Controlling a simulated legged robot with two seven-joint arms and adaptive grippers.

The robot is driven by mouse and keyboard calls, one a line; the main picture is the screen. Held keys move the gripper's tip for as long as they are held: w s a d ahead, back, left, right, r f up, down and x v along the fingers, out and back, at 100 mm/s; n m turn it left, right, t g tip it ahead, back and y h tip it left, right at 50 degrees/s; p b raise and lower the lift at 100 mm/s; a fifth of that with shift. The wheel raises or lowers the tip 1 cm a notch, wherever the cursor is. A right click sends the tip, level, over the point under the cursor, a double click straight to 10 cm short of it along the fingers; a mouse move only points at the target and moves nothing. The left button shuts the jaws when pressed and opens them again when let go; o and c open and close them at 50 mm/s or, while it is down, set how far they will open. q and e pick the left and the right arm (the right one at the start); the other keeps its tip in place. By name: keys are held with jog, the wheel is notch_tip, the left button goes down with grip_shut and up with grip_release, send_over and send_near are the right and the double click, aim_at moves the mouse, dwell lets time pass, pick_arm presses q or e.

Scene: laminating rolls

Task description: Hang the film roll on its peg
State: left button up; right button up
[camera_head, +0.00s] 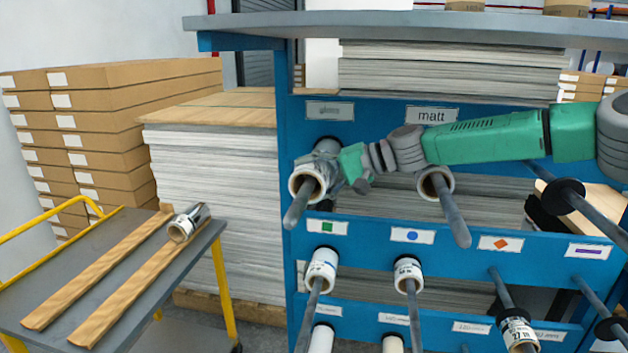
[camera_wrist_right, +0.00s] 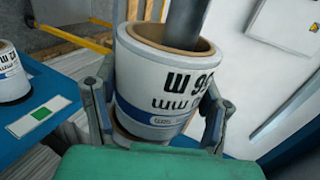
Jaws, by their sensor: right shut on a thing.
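My right gripper (camera_head: 338,170) is shut on a white film roll (camera_head: 308,171) at the upper left of the blue rack. A grey peg (camera_head: 297,208) comes out through the roll's brown cardboard core, so the roll is around the peg. In the right wrist view, the roll (camera_wrist_right: 158,95) sits between the two fingers (camera_wrist_right: 160,115), with black print and a blue band on its side. The peg (camera_wrist_right: 191,22) shows inside its core there. The roll's far end is partly hidden. My left gripper is not in view.
Another roll (camera_head: 436,181) hangs on the peg under the "matt" label (camera_head: 431,115). Several rolls hang on lower pegs, including one roll (camera_head: 321,268) just below. A cart (camera_head: 88,262) at left bears two wooden strips and another roll (camera_head: 188,222). Stacked boards stand behind it.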

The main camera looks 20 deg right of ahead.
jog(key=o, duration=1.3)
jog(key=shift+d, duration=0.5)
jog(key=shift+s+d, duration=0.1)
jog(key=shift+d, duration=0.15)
jog(key=shift+v, duration=5.65)
